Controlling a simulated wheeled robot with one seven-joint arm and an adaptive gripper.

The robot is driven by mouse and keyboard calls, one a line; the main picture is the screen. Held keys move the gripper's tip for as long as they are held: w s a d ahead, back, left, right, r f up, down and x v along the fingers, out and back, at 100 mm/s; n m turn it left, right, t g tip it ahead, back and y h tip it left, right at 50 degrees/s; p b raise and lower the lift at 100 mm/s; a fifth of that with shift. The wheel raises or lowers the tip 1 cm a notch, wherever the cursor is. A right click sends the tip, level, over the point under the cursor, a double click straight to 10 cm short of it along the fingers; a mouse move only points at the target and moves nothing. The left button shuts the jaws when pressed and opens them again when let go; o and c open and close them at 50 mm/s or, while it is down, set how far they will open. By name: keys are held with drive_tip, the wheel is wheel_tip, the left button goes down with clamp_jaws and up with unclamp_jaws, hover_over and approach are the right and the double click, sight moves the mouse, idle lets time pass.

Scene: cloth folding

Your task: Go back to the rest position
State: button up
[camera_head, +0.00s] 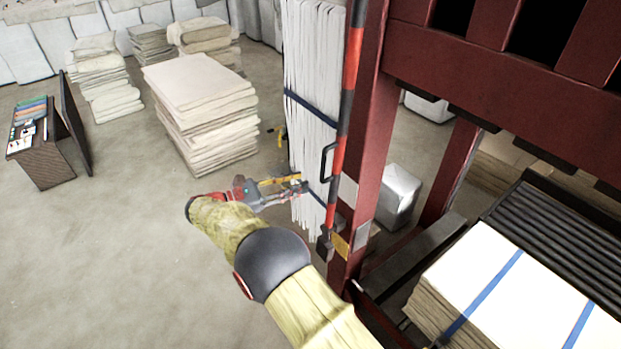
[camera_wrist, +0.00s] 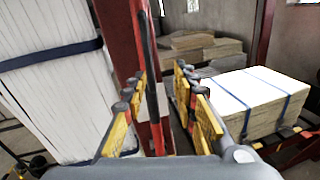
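My gripper (camera_head: 293,184) is at the end of my yellow-sleeved arm, near the middle of the head view. It appears in front of the lower part of a tall white strapped bundle (camera_head: 312,95), left of a red frame post (camera_head: 368,150). In the wrist view the two yellow-padded fingers of my gripper (camera_wrist: 159,72) stand apart with nothing visible held between them. The red and black striped bar with a dark handle (camera_wrist: 148,60) shows between and beyond the fingers. I cannot tell how close the fingertips are to it. No cloth is in my gripper.
A pallet stack with a white top and blue straps (camera_head: 500,290) lies right, beside dark rollers (camera_head: 560,235). A pale stack (camera_head: 200,105) stands on the floor behind my gripper. A small cabinet (camera_head: 45,160) is far left. The floor (camera_head: 90,260) at left is open.

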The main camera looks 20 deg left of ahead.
drive_tip(key=shift+v, duration=0.85)
wheel_tip(320, 180, down, 11)
drive_tip(key=s+d+m+g+y, duration=0.2)
drive_tip(key=s+y, duration=0.1)
drive_tip(key=s+d+f+m+g+y+b, duration=0.1)
drive_tip(key=s+d+f+m+g, duration=0.15)
drive_tip(key=s+d, duration=0.2)
drive_tip(key=s+d+r+m+y+b, duration=0.3)
drive_tip(key=s+d+m, duration=0.3)
drive_tip(key=d, duration=0.6)
drive_tip(key=s+d+r+m+g+y+b, duration=0.1)
drive_tip(key=s+d+r+m+y+b, duration=0.1)
drive_tip(key=s+d+m+b, duration=0.4)
drive_tip(key=s+d+r+m+y+b, duration=0.3)
drive_tip(key=s+d+m, duration=0.5)
drive_tip(key=d, duration=1)
drive_tip(key=s+y+b, duration=0.1)
drive_tip(key=s+b, duration=0.1)
drive_tip(key=s, duration=0.2)
drive_tip(key=shift+s+d+r+y, duration=0.25)
drive_tip(key=shift+d+r+y, duration=0.05)
drive_tip(key=shift+d+r, duration=0.1)
